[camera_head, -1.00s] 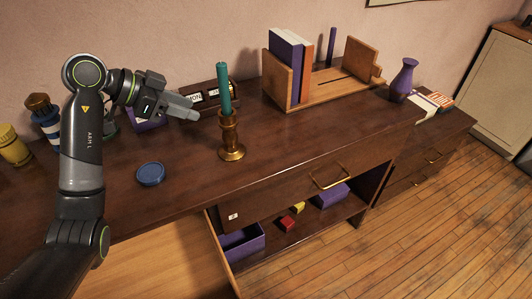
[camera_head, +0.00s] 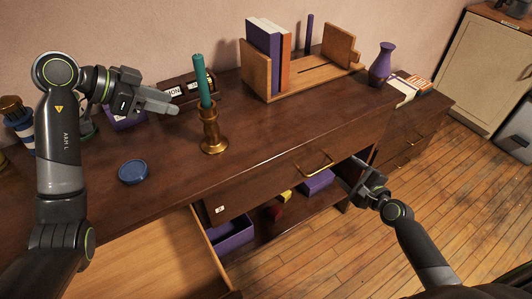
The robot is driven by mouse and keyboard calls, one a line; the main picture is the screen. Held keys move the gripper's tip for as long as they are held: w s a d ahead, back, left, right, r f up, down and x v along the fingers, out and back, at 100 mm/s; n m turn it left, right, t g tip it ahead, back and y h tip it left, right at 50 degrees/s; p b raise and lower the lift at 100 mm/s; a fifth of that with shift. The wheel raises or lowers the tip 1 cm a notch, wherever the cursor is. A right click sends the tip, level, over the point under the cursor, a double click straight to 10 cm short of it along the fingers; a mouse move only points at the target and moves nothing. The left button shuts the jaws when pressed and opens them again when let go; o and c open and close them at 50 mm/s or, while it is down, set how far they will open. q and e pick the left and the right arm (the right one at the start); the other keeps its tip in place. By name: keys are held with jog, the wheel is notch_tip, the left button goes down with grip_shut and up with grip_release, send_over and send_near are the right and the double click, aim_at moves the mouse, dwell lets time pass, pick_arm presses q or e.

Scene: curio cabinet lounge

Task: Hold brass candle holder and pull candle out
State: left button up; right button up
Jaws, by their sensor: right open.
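The brass candle holder (camera_head: 212,135) stands upright on the dark wooden cabinet top (camera_head: 265,140). A teal candle (camera_head: 203,82) stands upright in its top. My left gripper (camera_head: 174,108) is just left of the holder's upper part in the picture, apart from it and holding nothing I can see. Its fingers overlap in this view, so I cannot tell whether they are apart. My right gripper (camera_head: 350,175) is open and empty, in front of the cabinet at right, near the brass drawer handle (camera_head: 314,165).
A blue round lid (camera_head: 133,172) lies left of the holder. A wooden book rack (camera_head: 300,77) with books stands behind, and a purple vase (camera_head: 381,65) stands right. An open drawer (camera_head: 165,265) juts out at lower left. A purple box (camera_head: 317,182) sits on the lower shelf.

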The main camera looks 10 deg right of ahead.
jog(key=a+r+m+y, duration=0.1)
jog(key=r, duration=0.2)
jog(key=w+a+r+m+t, duration=0.1)
jog(key=r, duration=0.2)
jog(key=w+a+r+m+y, duration=0.1)
jog(key=a+r, duration=0.1)
jog(key=r, duration=0.2)
jog(key=shift+a+t+y, duration=0.1)
jog(key=shift+t+y, duration=0.2)
jog(key=g+y, duration=0.4)
jog(key=y, duration=0.4)
send_near(206, 129)
jog(key=s+d+f, duration=0.2)
jog(key=d, duration=0.3)
jog(key=x, duration=1.7)
jog(key=shift+w+a+f, duration=0.1)
jog(key=shift+f, duration=0.25)
jog(key=shift+c, duration=0.2)
grip_shut()
pick_arm(q)
jog(key=shift+o, duration=0.3)
